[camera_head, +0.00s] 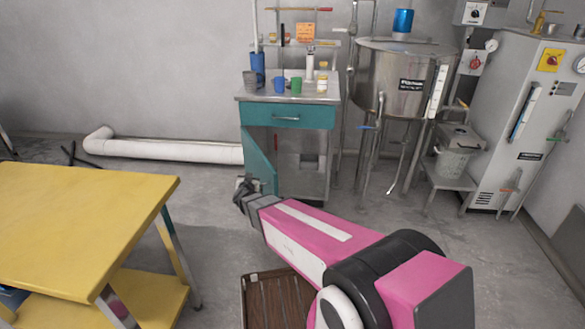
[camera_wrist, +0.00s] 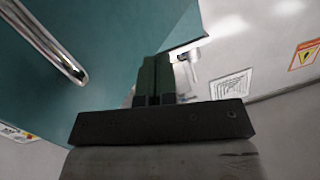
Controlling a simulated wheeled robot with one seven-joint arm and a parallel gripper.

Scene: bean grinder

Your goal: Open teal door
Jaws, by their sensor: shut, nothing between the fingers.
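The teal door (camera_head: 259,152) hangs on the left side of the cabinet (camera_head: 287,97) below its teal drawer. The door stands swung open, and the grey interior shows to its right. In the wrist view the teal door (camera_wrist: 125,35) fills the upper left, with a chrome bar handle (camera_wrist: 48,42) on its face. My gripper (camera_head: 243,184) is at the lower part of the door, near its left edge. In the wrist view my gripper's dark fingers (camera_wrist: 155,68) are together and empty, near the door's edge and apart from the handle. Whether they touch the door I cannot tell.
A yellow table (camera_head: 80,215) stands at the left front. A brown slatted crate (camera_head: 278,298) lies below my arm. A steel tank (camera_head: 400,80) and a white machine (camera_head: 525,115) stand right of the cabinet. A white pipe (camera_head: 165,150) runs along the wall.

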